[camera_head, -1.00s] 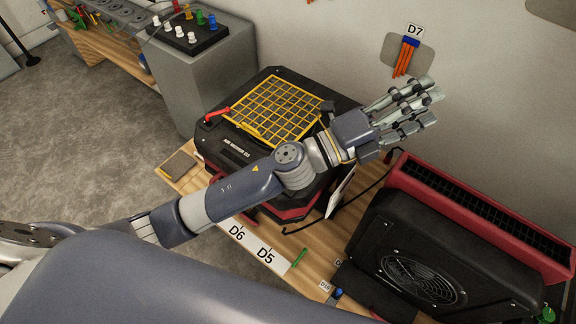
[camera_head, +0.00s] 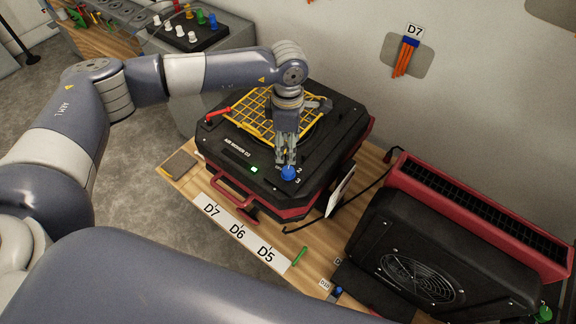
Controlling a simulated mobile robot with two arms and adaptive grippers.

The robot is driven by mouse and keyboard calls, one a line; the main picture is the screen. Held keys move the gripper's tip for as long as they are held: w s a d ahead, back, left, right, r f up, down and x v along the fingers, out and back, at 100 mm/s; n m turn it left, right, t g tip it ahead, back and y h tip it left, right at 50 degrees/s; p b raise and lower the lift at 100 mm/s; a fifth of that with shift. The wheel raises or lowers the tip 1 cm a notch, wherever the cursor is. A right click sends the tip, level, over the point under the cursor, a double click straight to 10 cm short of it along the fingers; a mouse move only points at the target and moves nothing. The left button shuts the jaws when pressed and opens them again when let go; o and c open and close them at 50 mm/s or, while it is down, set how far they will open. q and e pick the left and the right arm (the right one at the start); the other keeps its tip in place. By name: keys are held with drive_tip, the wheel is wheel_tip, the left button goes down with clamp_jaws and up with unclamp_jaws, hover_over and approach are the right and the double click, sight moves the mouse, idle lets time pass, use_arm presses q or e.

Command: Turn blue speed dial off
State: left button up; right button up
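The blue speed dial (camera_head: 288,173) sits on the front top edge of the black and red air mover (camera_head: 235,150), beside the printed numbers 2 and 3. A small green light (camera_head: 254,170) glows to the left of the dial. My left gripper (camera_head: 287,160) points down over the dial, its fingertips at or just behind it. I cannot tell whether they touch the dial or how far apart they are. The gripper and wrist hide part of the yellow grille (camera_head: 245,117). My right gripper is not in view.
A red switch lever (camera_head: 218,113) is at the machine's left. Another black and red blower (camera_head: 420,250) stands at the right. A label strip (camera_head: 238,232) and a green marker (camera_head: 299,257) lie along the wooden table's front edge. A grey wall rises behind.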

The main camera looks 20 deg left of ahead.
sight(288, 170)
use_arm(q)
wheel_tip(288, 170, down, 9)
drive_tip(key=p, duration=0.3)
drive_tip(key=shift+s+f, duration=0.1)
drive_tip(key=shift+f, duration=0.65)
drive_tip(key=c, duration=1.1)
drive_tip(key=shift+o, duration=0.2)
